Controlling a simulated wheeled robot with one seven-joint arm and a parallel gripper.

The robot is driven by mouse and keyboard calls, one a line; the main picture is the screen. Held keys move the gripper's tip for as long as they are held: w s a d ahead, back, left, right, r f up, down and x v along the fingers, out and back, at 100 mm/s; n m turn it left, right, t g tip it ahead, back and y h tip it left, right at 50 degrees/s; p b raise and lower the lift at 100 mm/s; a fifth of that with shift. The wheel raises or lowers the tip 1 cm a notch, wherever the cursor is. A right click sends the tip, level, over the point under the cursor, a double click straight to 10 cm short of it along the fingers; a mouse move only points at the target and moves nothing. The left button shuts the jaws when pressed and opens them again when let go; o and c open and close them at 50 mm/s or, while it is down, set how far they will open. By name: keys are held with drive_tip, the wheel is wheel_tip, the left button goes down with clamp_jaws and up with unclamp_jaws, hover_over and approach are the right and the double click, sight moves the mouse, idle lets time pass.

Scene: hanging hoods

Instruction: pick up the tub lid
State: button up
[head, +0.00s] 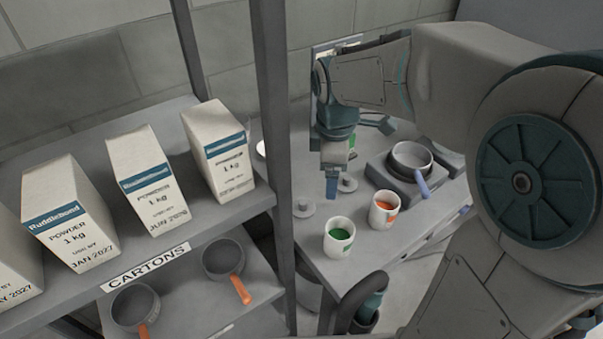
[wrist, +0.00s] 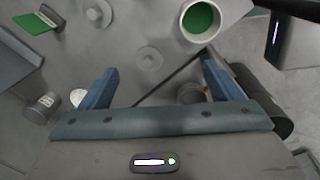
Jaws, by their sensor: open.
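Two flat grey round lids with small knobs lie on the grey table. One lid (head: 303,207) is nearer the shelf post, and the other lid (head: 347,184) lies farther back to the right. I cannot tell which is the tub lid. My gripper (head: 332,190) points down above the table near both lids, open and empty. In the wrist view, the nearer lid (wrist: 149,60) shows between the blue fingertips (wrist: 160,68), apart from them. The other lid (wrist: 97,12) is at the upper left. A white tub with green contents (head: 339,237) stands in front of the lids.
A white tub with orange contents (head: 383,211) stands right of the green one. A pan (head: 410,160) sits on a burner at the back right. The shelf post (head: 272,150) and shelf with powder cartons (head: 140,185) stand left of the table. A green card (wrist: 36,23) lies nearby.

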sight(303, 202)
drive_tip(key=w+a+f+n+g+b, duration=0.1)
drive_tip(key=w+a+f+n, duration=0.4)
drive_tip(key=n, duration=0.3)
drive_tip(key=f, duration=0.8)
drive_tip(key=shift+w+a+f+b, duration=0.2)
drive_tip(key=shift+a+f+b, duration=0.05)
drive_tip(key=shift+a+b, duration=0.15)
wheel_tip(303, 202, down, 4)
drive_tip(key=shift+w+f, duration=0.15)
drive_tip(key=shift+f, duration=0.05)
drive_tip(key=c, duration=1.1)
